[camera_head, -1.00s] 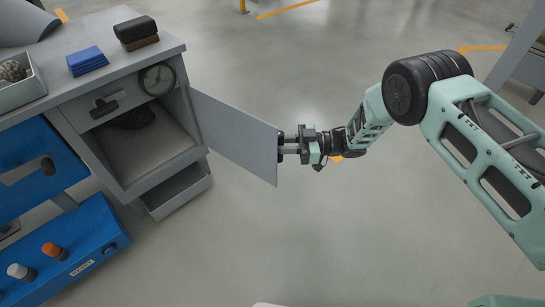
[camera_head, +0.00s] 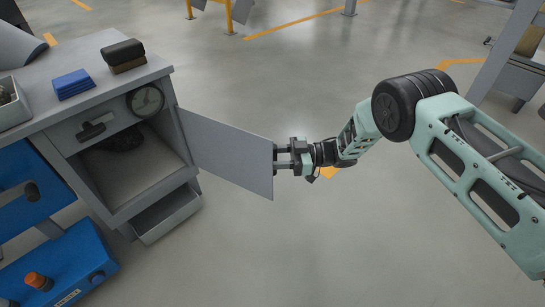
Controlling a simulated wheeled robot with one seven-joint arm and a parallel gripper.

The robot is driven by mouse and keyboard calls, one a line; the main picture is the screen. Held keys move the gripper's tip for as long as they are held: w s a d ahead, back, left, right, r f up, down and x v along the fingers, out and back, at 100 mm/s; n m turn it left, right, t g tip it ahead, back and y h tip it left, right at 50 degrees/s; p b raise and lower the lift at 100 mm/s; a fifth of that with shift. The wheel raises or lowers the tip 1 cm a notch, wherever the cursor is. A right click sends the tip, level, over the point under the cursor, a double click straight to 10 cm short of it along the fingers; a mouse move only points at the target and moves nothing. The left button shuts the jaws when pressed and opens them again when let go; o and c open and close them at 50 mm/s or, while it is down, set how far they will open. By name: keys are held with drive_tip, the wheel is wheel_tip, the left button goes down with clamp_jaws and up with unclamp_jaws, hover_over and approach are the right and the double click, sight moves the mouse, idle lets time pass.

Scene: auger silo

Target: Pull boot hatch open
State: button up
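The boot hatch (camera_head: 228,155) is a flat grey door hinged on the right side of the grey cabinet's opening (camera_head: 135,170). It stands swung wide open, out to the right. My gripper (camera_head: 280,157) is at the hatch's free edge, with its fingers along that edge. The fingers look closed around the edge, though the far finger and any handle on the other face are hidden. A dark round part (camera_head: 125,138) shows inside the opening.
An open tray (camera_head: 168,215) juts out below. A blue unit (camera_head: 60,268) with knobs stands left.

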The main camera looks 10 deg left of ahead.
drive_tip(key=p+v, duration=0.4)
drive_tip(key=v, duration=1.3)
drive_tip(key=shift+d+p, duration=0.2)
drive_tip(key=shift+p, duration=0.2)
